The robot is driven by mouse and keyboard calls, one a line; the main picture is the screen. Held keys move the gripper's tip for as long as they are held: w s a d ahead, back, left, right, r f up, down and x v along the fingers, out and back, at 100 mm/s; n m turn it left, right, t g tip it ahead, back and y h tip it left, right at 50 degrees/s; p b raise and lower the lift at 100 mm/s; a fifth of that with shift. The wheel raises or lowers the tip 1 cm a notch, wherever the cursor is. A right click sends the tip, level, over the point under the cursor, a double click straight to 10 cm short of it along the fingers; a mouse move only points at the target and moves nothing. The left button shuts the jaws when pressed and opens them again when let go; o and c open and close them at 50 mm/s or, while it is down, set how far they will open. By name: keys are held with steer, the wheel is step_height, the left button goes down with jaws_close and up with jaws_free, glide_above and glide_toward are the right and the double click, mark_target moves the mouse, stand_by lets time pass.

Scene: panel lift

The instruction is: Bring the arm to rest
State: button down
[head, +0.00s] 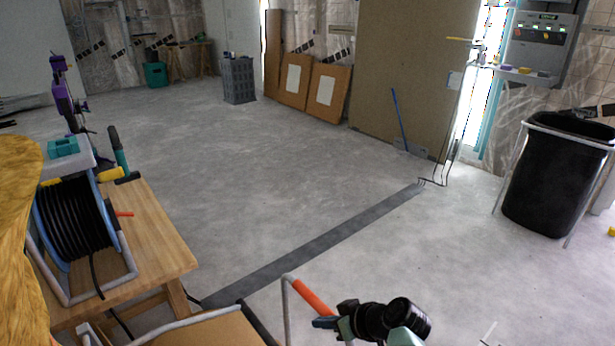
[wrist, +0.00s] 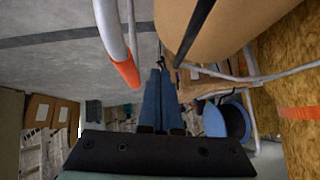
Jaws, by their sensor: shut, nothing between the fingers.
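My gripper (head: 322,322) is at the bottom of the head view, low and in front of my body, next to the orange grip of a grey tube handle (head: 312,296). In the wrist view the two blue fingers of my gripper (wrist: 161,74) lie side by side, shut with nothing between them. The orange grip (wrist: 126,73) is just left of the fingers there, and I cannot tell whether they touch. Part of my arm is cut off by the bottom edge of the head view.
A wooden bench (head: 160,235) with a black cable reel (head: 75,225) stands at left. A tube-framed cart with a brown top (head: 215,331) is at bottom centre. A black bin (head: 548,185) stands at right. A dark strip (head: 320,240) crosses the floor; the middle floor is clear.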

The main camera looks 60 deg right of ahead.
steer(key=shift+s+d+r, duration=0.1)
steer(key=shift+s+r, duration=0.15)
steer(key=shift+s, duration=0.05)
